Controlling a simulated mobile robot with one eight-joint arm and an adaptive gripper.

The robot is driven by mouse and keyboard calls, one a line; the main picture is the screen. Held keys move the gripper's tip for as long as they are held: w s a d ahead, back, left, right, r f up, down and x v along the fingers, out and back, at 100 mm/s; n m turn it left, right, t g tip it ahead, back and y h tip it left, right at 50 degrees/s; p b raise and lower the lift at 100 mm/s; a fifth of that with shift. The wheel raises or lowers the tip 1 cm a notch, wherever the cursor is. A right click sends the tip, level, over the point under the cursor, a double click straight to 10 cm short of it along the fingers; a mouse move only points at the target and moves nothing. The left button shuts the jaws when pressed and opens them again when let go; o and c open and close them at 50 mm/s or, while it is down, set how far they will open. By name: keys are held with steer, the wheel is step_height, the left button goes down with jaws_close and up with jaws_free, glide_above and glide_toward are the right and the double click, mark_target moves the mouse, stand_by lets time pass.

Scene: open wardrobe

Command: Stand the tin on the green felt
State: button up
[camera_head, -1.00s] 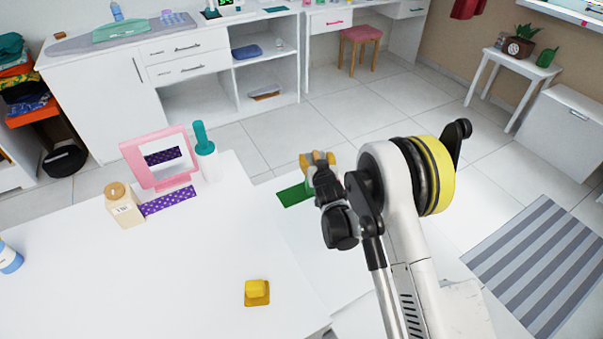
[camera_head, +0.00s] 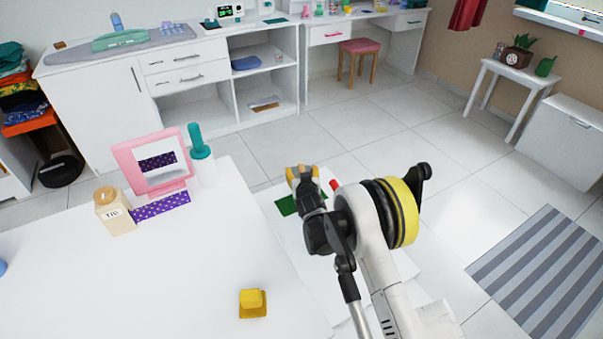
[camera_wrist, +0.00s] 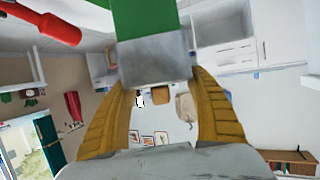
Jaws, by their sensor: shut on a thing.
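My gripper (camera_head: 303,174) is shut on a grey, metal-looking tin (camera_wrist: 156,58), which sits between its yellow fingers in the wrist view. In the head view the gripper hides the tin. The green felt (camera_head: 286,206) lies on the white surface, partly behind my gripper. In the wrist view, which is upside down, the felt (camera_wrist: 145,18) shows directly past the tin's edge. I cannot tell whether the tin touches the felt.
A red-handled tool (camera_wrist: 45,22) lies close beside the felt. A yellow block (camera_head: 252,301) sits near the front of the white table. A pink-framed mirror (camera_head: 152,162), a teal-topped bottle (camera_head: 201,160) and a cream jar (camera_head: 114,212) stand to the left.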

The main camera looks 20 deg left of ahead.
steer(key=shift+f, duration=0.1)
steer(key=o, duration=1.4)
steer(key=shift+s+d+r, duration=0.1)
steer(key=shift+s+r, duration=0.1)
steer(key=shift+r, duration=0.05)
steer(key=p+v, duration=0.3)
steer(key=v, duration=0.8)
steer(key=shift+s+d+p, duration=0.15)
steer(key=shift+s+p, duration=0.1)
steer(key=shift+p, duration=0.15)
